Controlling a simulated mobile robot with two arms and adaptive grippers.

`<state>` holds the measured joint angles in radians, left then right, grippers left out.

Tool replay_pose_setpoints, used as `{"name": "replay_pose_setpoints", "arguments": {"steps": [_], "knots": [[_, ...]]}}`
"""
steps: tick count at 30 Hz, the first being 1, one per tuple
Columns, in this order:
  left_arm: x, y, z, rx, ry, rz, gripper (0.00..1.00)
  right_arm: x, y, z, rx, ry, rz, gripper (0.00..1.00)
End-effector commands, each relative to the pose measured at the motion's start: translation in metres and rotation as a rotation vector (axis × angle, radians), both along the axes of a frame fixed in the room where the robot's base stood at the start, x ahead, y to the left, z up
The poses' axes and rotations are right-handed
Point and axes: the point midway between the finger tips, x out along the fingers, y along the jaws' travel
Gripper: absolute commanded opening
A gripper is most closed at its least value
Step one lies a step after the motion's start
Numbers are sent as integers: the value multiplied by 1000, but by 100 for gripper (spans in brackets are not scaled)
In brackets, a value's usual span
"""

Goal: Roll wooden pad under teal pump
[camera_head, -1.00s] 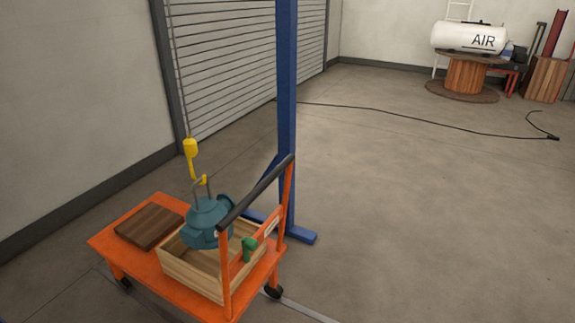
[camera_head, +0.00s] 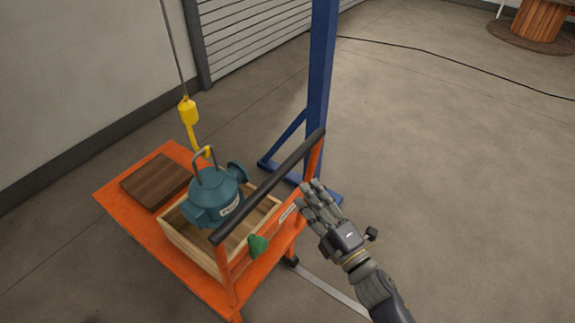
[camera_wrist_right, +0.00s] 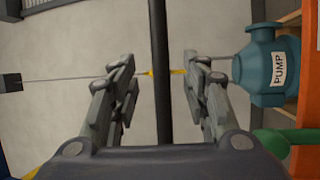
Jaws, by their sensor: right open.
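The teal pump (camera_head: 213,197) hangs from a yellow hoist hook (camera_head: 188,112) over an open wooden crate (camera_head: 192,246) on the orange cart (camera_head: 128,222). The pump's label shows in the right wrist view (camera_wrist_right: 268,65). The dark brown wooden pad (camera_head: 157,182) lies flat on the cart to the left of the crate. My right gripper (camera_head: 319,195) is open, to the right of the cart's black push handle (camera_head: 270,185). In the right wrist view the handle bar (camera_wrist_right: 161,70) appears between the open fingers (camera_wrist_right: 164,80), with no visible contact. My left gripper is not in view.
A green knob (camera_head: 258,245) is on the cart's handle end. A blue post (camera_head: 319,90) with a braced foot stands behind the cart. A black cable (camera_head: 450,70) crosses the floor. Open floor lies to the right.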

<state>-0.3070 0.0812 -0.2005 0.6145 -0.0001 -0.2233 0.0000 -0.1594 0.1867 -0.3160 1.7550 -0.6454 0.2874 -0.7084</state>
Motion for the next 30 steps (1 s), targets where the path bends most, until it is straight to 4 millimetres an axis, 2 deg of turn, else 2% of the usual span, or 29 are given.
{"name": "replay_pose_setpoints", "arguments": {"steps": [3,7,16,21,30], "knots": [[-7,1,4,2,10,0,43,11,7,7,-1,-9,1,43],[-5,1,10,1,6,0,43,31,19,12,0,-7,1,43],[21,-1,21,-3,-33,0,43,75,46,20,1,-4,0,43],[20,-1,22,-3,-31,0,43,87,53,21,1,-3,0,43],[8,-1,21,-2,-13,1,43,89,54,21,0,-2,0,43]]}}
